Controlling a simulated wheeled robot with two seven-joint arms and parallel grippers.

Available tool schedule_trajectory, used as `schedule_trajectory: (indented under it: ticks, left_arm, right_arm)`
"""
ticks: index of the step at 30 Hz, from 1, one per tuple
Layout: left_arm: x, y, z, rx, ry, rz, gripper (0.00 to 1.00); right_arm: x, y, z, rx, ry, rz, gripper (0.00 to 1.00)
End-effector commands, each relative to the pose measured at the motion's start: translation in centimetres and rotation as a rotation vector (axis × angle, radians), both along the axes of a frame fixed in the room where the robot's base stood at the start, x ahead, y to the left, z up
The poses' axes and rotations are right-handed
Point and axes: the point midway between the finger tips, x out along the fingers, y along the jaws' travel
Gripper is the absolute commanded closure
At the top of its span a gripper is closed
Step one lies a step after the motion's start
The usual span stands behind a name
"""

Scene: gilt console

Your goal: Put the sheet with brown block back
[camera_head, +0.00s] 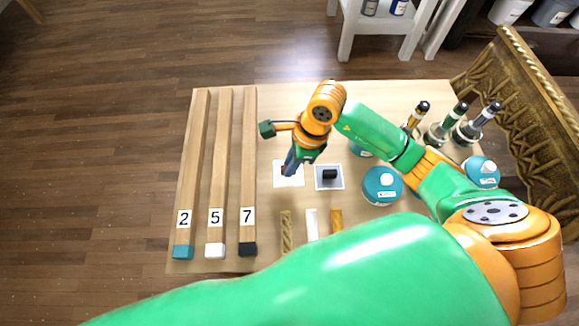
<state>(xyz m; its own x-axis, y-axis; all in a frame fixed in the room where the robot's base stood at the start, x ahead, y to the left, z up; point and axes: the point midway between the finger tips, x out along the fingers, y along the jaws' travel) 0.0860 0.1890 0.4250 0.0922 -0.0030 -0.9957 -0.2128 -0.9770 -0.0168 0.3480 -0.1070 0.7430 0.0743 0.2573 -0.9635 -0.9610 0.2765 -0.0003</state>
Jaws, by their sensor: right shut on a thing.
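A white sheet with a brown block (280,181) is left of centre on the light wooden table. My right gripper (288,170) points down at it, its dark fingers shut on the brown block. The fingers cover most of the block, and I cannot tell whether the sheet touches the table. A second white sheet (322,186) with a black block (329,174) lies just to the right. My left gripper is not in view.
Three long wooden bars labelled 2 (193,150), 5 (220,150) and 7 (248,150) lie at left. Three short strips (312,222) lie in front. Teal round pots (378,190) and bottles (438,132) stand at right, near a carved gilt panel (525,100). My arm hides the table's front right.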

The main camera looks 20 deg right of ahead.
Motion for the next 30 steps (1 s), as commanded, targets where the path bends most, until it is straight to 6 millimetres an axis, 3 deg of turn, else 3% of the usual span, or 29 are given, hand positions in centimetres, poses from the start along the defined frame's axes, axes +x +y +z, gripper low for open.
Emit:
schedule_trajectory:
  ticks: [5,15,16,19,27,30]
  left_arm:
    - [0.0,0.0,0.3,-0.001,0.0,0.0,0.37]
    - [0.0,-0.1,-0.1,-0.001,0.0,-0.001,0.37]
    - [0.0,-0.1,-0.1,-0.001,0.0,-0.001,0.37]
    - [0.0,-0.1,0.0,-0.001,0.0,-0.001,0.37]
    - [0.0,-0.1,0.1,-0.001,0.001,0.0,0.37]
    - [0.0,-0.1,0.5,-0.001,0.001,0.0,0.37]
  right_arm:
    - [0.1,0.2,-3.1,0.001,0.004,-0.001,1.0]
    - [0.2,0.1,-3.7,0.001,0.0,0.0,1.0]
    - [0.1,0.2,-3.7,0.001,0.0,0.0,0.79]
    - [0.1,0.1,-3.6,0.001,0.0,0.0,0.52]
    - [0.1,0.2,-3.5,0.001,0.0,0.0,0.52]
    - [0.2,0.0,-2.6,0.001,-0.002,-0.001,0.52]
